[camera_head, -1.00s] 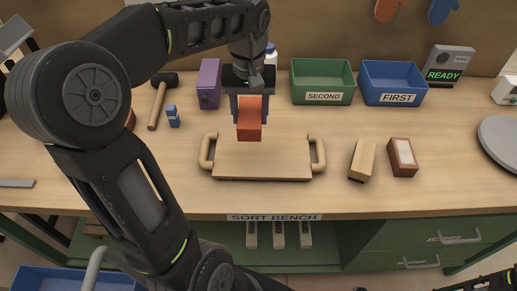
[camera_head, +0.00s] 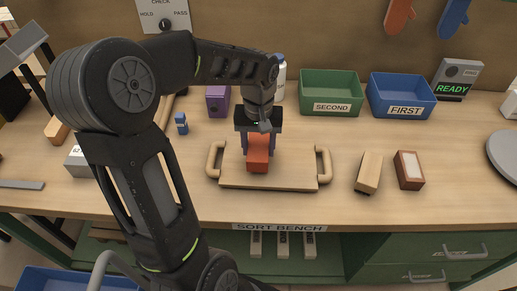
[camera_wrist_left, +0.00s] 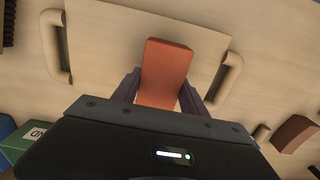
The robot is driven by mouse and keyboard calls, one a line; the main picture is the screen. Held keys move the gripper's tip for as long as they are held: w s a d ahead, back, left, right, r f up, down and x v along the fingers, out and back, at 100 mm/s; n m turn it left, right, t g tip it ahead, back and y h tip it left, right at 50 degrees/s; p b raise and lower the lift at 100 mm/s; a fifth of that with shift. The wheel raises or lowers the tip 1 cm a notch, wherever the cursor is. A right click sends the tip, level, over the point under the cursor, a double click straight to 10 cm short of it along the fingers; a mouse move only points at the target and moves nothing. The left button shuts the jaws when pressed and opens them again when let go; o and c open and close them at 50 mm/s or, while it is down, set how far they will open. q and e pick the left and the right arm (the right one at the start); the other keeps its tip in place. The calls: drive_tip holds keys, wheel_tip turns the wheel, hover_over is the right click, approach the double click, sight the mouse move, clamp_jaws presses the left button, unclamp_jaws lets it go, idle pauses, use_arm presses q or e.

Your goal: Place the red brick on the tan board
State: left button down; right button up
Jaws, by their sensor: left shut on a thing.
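The red brick (camera_head: 258,160) is between the fingers of my left gripper (camera_head: 258,148), over the tan board (camera_head: 290,180). My left gripper is shut on the brick. In the left wrist view the brick (camera_wrist_left: 166,72) sticks out between the two fingers, with the board (camera_wrist_left: 110,45) behind it. The board has a handle at each side and lies flat on the bench. I cannot tell whether the brick's underside touches the board. My right gripper is not in view.
A green bin (camera_head: 330,95) marked SECOND and a blue bin (camera_head: 402,95) marked FIRST stand behind the board. A tan block (camera_head: 369,172) and a red-brown block with a pale face (camera_head: 409,170) lie to its right. A purple box (camera_head: 217,100) stands behind left.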

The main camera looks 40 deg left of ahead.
sight(259, 145)
use_arm(q)
drive_tip(key=shift+f, duration=0.75)
drive_tip(key=shift+f, duration=0.15)
drive_tip(key=c, duration=0.6)
unclamp_jaws()
drive_tip(key=shift+r, duration=0.3)
wheel_tip(259, 145, up, 12)
